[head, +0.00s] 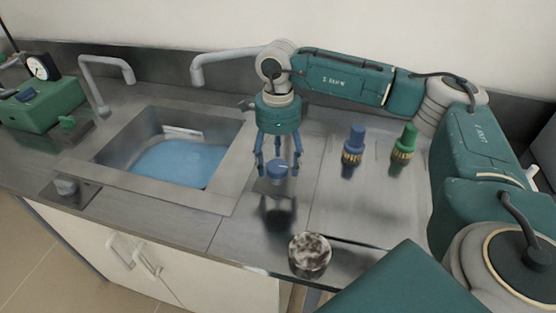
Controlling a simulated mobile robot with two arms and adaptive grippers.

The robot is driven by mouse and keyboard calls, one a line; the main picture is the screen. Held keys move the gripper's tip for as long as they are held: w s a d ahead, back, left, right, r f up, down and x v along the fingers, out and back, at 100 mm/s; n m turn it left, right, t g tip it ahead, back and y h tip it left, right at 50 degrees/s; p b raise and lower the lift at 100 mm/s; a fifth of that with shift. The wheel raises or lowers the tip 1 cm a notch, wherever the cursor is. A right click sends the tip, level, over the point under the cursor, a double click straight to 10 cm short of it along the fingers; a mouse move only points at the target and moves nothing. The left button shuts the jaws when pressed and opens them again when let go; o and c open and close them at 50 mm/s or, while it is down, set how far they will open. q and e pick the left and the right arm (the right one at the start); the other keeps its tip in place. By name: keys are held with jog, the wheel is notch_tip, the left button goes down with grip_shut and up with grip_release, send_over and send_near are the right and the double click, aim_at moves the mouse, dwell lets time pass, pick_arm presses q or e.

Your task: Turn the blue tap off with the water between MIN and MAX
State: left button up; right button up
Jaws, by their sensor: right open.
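The blue tap knob (278,172) stands on a small plate on the counter to the right of the sink. My right gripper (276,160) points straight down over it, open, with its fingers spread around the knob's sides; I cannot tell whether they touch it. The sink basin (226,165) holds blue water (175,162). A pale marking strip (183,132) is on the basin's back wall above the water; its lettering is too small to read, so the level against MIN and MAX is unclear. My left gripper is not in view.
Grey spouts rise at the back left (104,68) and behind my right gripper (225,64). Blue (354,145) and green (404,144) fittings stand at right. A speckled round object (309,255) is in front.

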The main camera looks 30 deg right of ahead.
aim_at(279, 165)
jog(key=shift+f, duration=0.2)
jog(key=shift+c, duration=0.3)
jog(key=c, duration=1.1)
jog(key=shift+m, duration=0.5)
jog(key=o, duration=1.2)
jog(key=shift+d, duration=0.1)
jog(key=shift+c, duration=0.2)
jog(key=shift+r, duration=0.1)
notch_tip(279, 165, up, 12)
